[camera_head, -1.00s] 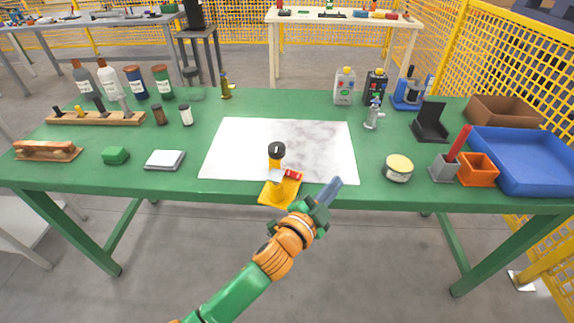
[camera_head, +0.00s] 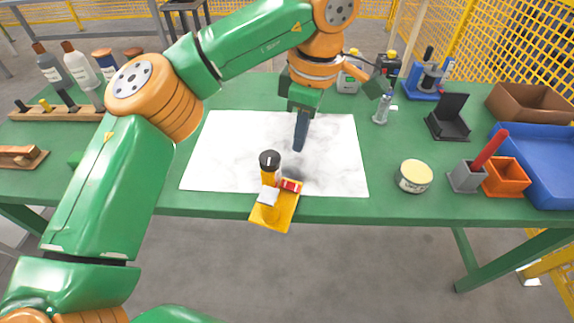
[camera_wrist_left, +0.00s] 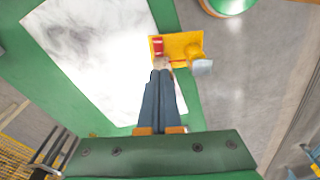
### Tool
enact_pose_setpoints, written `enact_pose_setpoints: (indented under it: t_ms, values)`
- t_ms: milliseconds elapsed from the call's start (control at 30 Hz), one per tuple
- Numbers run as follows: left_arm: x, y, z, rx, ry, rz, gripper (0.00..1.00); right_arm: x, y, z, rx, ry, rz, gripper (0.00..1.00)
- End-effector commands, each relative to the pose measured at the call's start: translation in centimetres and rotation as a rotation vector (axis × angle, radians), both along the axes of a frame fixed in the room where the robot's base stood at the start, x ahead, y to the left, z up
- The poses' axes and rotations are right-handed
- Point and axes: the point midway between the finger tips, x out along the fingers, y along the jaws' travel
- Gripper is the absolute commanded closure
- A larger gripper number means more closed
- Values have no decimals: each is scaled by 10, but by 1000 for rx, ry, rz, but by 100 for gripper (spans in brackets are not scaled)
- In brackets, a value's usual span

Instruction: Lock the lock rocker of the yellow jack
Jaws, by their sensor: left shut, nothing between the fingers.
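The yellow jack (camera_head: 279,217) stands at the front edge of the green table, its yellow plate reaching past the edge. My left gripper (camera_head: 299,148) is shut and empty, pointing down above the white mat, behind and slightly right of the jack. In the left wrist view its fingertips (camera_wrist_left: 160,66) appear just below the red rocker (camera_wrist_left: 157,46); whether they touch is unclear, but the head view shows them apart. My right gripper is out of view.
The white marbled mat (camera_head: 215,160) lies on the green table (camera_head: 385,210). A round tin (camera_head: 413,176), a grey holder (camera_head: 467,177), an orange bin (camera_head: 506,177) and a blue tray (camera_head: 540,195) stand to the right. Bottles stand at the back left.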

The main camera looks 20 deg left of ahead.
Motion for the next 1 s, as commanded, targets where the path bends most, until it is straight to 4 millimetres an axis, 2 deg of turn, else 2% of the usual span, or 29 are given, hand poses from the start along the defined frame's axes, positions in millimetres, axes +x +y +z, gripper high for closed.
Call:
enact_pose_setpoints:
  t_ms: [100, 367, 467, 700, 1000]
  values:
    - [0, 11, 8, 45, -10, 16, 100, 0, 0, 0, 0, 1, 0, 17]
    - [0, 11, 7, 44, -7, 15, 100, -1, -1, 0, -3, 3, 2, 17]
    - [0, 12, 1, 45, -6, 16, 100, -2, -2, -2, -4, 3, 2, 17]
    - [2, 19, -45, 43, -4, 14, 100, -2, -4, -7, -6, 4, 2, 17]
    - [5, 28, -104, 42, -3, 15, 100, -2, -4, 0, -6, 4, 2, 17]
